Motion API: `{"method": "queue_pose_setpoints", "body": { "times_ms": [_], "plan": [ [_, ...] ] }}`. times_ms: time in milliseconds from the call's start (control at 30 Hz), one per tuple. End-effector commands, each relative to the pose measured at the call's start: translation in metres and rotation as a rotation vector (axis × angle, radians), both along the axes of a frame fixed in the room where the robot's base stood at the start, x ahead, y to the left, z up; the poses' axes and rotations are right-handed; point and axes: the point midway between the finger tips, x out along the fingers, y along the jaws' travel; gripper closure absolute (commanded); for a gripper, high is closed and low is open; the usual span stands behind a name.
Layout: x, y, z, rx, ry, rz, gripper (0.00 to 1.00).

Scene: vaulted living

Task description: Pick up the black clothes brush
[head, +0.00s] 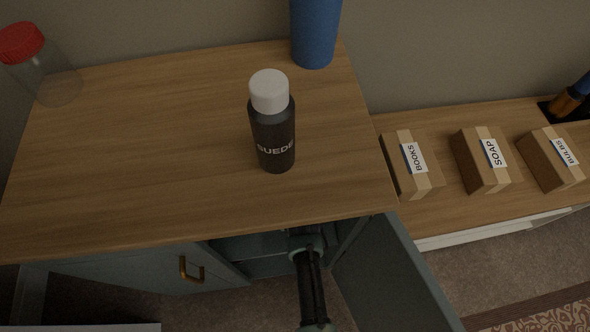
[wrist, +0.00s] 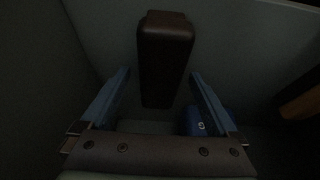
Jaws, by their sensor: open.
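The black clothes brush (wrist: 165,60) shows in the wrist view as a dark, rounded block, long side running up and down the picture. My gripper (wrist: 160,74) is open, with one blue finger on each side of the brush's lower part. Gaps show between the fingers and the brush, and I cannot tell how deep it lies between them. In the head view my arm reaches into the open cabinet (head: 384,275) below the wooden top; the gripper and brush are hidden there.
Inside the dark cabinet a blue item (wrist: 205,122) lies near the right finger, and a brown item (wrist: 301,104) is farther right. The cabinet top (head: 150,150) holds a suede bottle (head: 273,135), a red-lidded jar (head: 50,75) and a blue cylinder (head: 315,32). Boxes stand right.

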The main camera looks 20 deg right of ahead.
Motion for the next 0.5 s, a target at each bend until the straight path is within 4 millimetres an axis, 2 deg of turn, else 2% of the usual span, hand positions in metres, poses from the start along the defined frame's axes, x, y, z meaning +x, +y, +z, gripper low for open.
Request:
{"method": "queue_pose_setpoints", "body": {
  "times_ms": [500],
  "plan": [
    [-0.0002, 0.0000, -0.0048, 0.000, 0.001, 0.000, 0.05]
  ]
}}
